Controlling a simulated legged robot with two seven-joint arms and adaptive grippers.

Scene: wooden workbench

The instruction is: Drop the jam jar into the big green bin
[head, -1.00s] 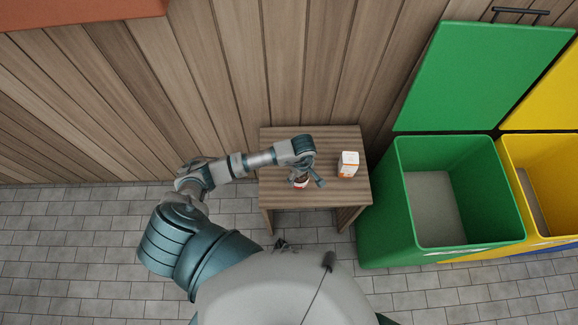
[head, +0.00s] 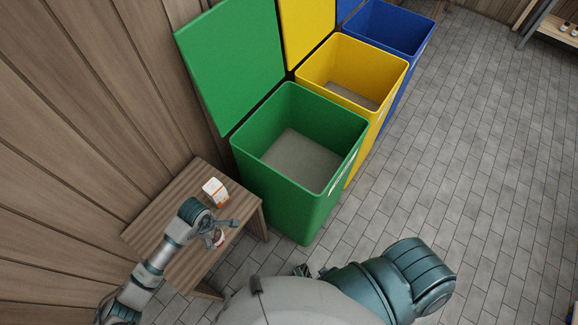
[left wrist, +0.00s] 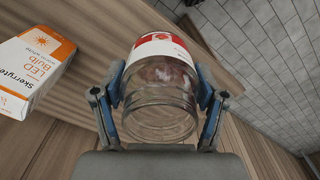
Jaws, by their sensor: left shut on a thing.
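The jam jar (left wrist: 160,95) is clear glass with a white and red label and reddish traces inside. In the left wrist view it lies between the two fingers of my left gripper (left wrist: 161,88), which touch it on both sides. In the head view my left gripper (head: 222,230) is over the small wooden table, and the jar (head: 219,239) shows partly beneath it. I cannot tell whether the jar touches the table. The big green bin (head: 318,196) stands to the right of the table, its lid (head: 232,65) open and its visible floor bare.
A white and orange LED bulb box (head: 215,192) stands on the wooden table (head: 180,200) close to the jar; it also shows in the left wrist view (left wrist: 35,65). Open yellow (head: 372,62) and blue (head: 395,25) bins stand beyond the green one.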

